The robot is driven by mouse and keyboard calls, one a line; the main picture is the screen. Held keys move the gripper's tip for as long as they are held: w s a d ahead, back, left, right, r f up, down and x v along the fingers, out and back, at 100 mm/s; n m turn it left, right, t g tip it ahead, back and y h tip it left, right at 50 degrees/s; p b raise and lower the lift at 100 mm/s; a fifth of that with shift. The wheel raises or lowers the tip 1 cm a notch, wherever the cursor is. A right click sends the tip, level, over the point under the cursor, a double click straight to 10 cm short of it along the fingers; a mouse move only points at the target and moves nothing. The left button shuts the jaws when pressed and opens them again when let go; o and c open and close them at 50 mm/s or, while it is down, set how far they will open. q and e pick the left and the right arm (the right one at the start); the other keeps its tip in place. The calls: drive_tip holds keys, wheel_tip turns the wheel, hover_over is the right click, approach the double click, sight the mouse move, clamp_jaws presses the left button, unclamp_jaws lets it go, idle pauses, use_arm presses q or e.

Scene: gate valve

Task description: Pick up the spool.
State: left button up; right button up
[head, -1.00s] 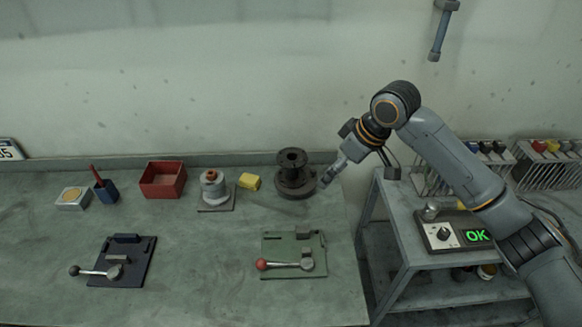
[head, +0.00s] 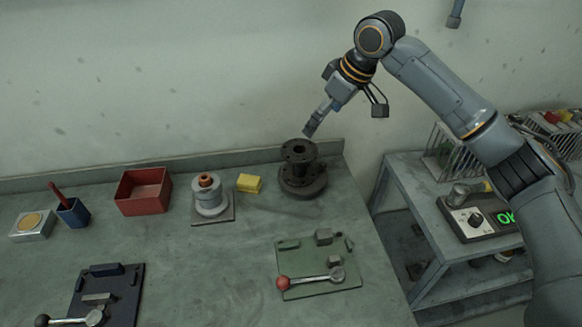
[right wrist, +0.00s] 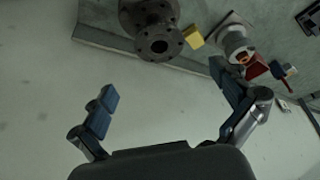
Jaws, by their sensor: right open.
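The spool (head: 300,172), a dark flanged pipe piece, stands upright at the back right of the bench. In the right wrist view the spool (right wrist: 158,40) is at the top, with its bolt-holed flange and dark bore facing the camera. My right gripper (head: 310,131) appears just above the top flange in the head view, apart from it. In the right wrist view my right gripper (right wrist: 166,98) has its blue-padded fingers wide apart with nothing between them. My left gripper is not in view.
A yellow block (head: 249,183) and a grey fixture with an orange top (head: 208,198) are left of the spool. A red bin (head: 143,192) is farther left. A green plate with a red-knobbed lever (head: 318,265) lies in front. The wall is close behind.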

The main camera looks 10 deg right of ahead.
sight(300, 149)
drive_tip(key=p+x, duration=0.1)
drive_tip(key=x, duration=0.7)
drive_tip(key=shift+w+a+f, duration=0.25)
drive_tip(key=shift+w+f, duration=0.05)
drive_tip(key=shift+f, duration=0.1)
drive_tip(key=shift+w+a+f+p, duration=0.1)
drive_tip(key=shift+f+p, duration=0.1)
drive_tip(key=shift+p, duration=0.15)
drive_tip(key=p+x, duration=0.1)
drive_tip(key=x, duration=0.3)
drive_tip(key=shift+f+p, duration=0.2)
drive_tip(key=shift+p, duration=0.1)
drive_tip(key=shift+w+f, duration=0.15)
drive_tip(key=shift+f, duration=0.15)
drive_tip(key=c, duration=1.5)
drive_tip(key=shift+r, duration=0.2)
drive_tip(key=shift+c, duration=0.6)
